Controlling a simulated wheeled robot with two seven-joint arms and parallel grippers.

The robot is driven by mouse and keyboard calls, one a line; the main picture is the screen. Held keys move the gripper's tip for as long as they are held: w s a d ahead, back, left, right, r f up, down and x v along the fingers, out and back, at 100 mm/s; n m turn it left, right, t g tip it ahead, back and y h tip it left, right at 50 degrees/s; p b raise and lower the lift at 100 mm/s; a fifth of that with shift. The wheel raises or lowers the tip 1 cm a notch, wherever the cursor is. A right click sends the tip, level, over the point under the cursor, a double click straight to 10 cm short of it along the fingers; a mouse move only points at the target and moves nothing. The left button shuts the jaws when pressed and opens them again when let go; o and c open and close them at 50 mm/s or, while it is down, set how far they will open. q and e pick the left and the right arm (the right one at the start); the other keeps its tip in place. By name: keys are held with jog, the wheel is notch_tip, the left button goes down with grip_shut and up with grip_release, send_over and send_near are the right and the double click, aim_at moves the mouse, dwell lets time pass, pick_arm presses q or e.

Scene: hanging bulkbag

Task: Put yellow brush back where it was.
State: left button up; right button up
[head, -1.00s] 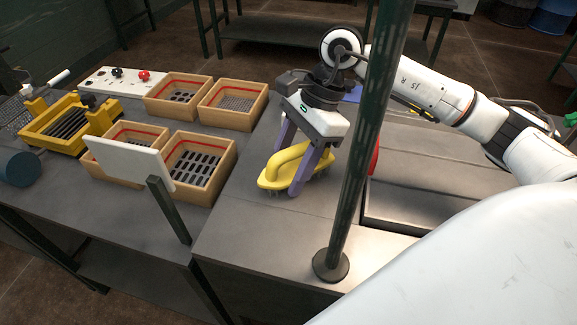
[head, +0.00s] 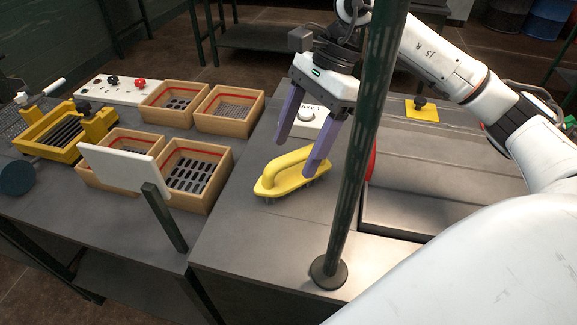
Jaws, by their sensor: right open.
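The yellow brush (head: 286,174) has a looped handle and dark bristles under it. It rests on the grey metal table top (head: 262,222), to the right of the wooden boxes. My right gripper (head: 296,160) has two purple fingers and is open. Its fingers point down above and around the brush's handle; the right fingertip overlaps the brush's right end in the picture, and I cannot tell whether it touches. My left gripper is not in view.
A dark green post (head: 362,150) stands in front of the right arm. Several wooden sieve boxes (head: 228,110) and a yellow frame (head: 62,128) stand on the left table. A white panel (head: 123,168) stands before the boxes. A white box (head: 303,127) lies behind the brush.

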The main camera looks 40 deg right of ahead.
jog(key=v, duration=0.5)
dwell(1.3)
